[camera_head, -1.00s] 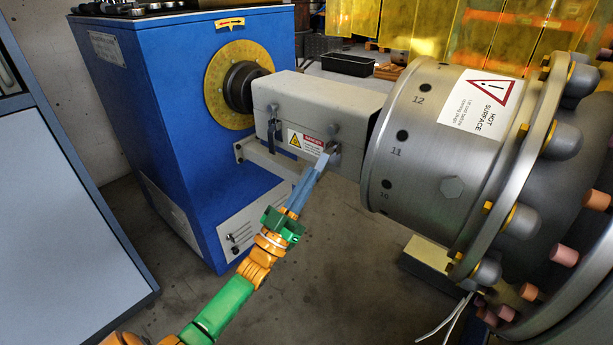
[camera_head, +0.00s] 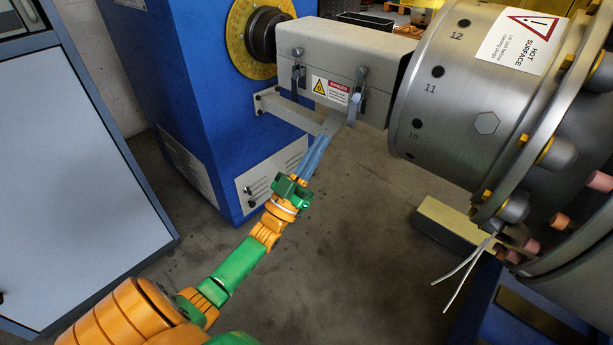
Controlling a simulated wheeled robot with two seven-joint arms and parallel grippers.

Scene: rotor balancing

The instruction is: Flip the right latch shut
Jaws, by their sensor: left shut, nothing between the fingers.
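The grey box-shaped cover (camera_head: 345,45) has two latches on its front face. The right latch (camera_head: 357,98) hangs down along the face at the right of the danger label, its lower end near the cover's bottom edge. The left latch (camera_head: 297,72) also points down, left of the label. My left gripper (camera_head: 332,122) is shut and empty, its blue-grey fingers reaching up from below. Its tips are just below and left of the right latch's lower end; whether they touch it, I cannot tell. My right gripper is not in view.
The blue machine housing (camera_head: 205,90) with its yellow ring (camera_head: 240,30) stands left of and behind the cover. A grey bracket arm (camera_head: 290,108) runs below the cover. The large metal rotor drum (camera_head: 455,95) is close on the right. The floor below is mostly open.

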